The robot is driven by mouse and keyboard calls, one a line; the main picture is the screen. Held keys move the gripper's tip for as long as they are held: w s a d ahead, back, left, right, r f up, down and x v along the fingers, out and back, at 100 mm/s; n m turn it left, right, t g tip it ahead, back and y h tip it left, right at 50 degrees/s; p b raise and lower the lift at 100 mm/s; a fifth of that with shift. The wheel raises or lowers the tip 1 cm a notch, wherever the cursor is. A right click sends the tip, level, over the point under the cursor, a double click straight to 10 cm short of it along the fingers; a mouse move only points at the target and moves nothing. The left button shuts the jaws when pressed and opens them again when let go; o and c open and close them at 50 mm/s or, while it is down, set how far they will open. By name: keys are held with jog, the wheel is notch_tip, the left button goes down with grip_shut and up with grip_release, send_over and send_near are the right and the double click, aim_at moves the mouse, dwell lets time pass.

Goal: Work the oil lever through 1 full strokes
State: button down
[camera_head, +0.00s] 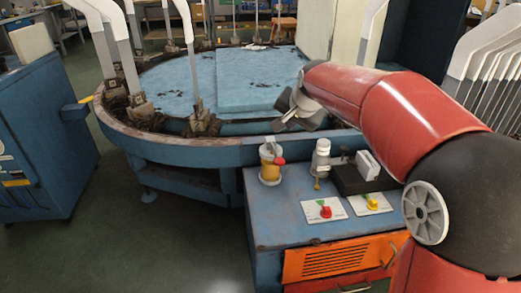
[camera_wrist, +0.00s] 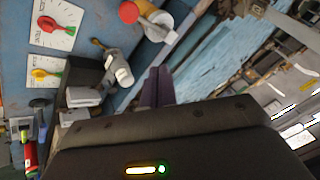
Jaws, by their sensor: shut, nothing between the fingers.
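No part is clearly marked as the oil lever. Candidate parts stand on the blue cabinet top: a yellow pot with a grey top and a red knob (camera_head: 270,165), and a grey upright fitting with a brass tip (camera_head: 320,160). In the wrist view the red-knobbed pot (camera_wrist: 150,20) is at the top and the grey fitting (camera_wrist: 117,66) is left of my fingers. My gripper (camera_head: 290,112) hangs above the rim of the round table, behind the cabinet parts. Its dark fingers (camera_wrist: 158,88) are together, empty and apart from both fittings.
A black block with a grey upright plate (camera_head: 367,165) stands right of the fitting. Two dial plates carry a red knob (camera_head: 325,211) and a yellow knob (camera_head: 372,202). The round table (camera_head: 185,147) has several upright grey sock forms along its rim.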

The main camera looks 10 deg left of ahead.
aim_at(280, 161)
jog(key=a, duration=0.1)
jog(key=w+a, duration=0.1)
jog(key=shift+w+a+r, duration=0.1)
jog(key=shift+a+r, duration=0.1)
jog(key=shift+a, duration=0.15)
jog(key=f+b, duration=0.2)
jog(key=f, duration=0.1)
jog(key=f+b, duration=0.2)
jog(key=f, duration=0.1)
jog(key=s+f+b, duration=0.1)
jog(key=f+b, duration=0.1)
jog(key=b, duration=0.1)
jog(key=shift+d+f, duration=0.2)
jog(key=shift+f, duration=0.2)
dwell(1.6)
jog(key=shift+s+f+b, duration=0.1)
jog(key=shift+f+b, duration=0.25)
jog(key=shift+f, duration=0.05)
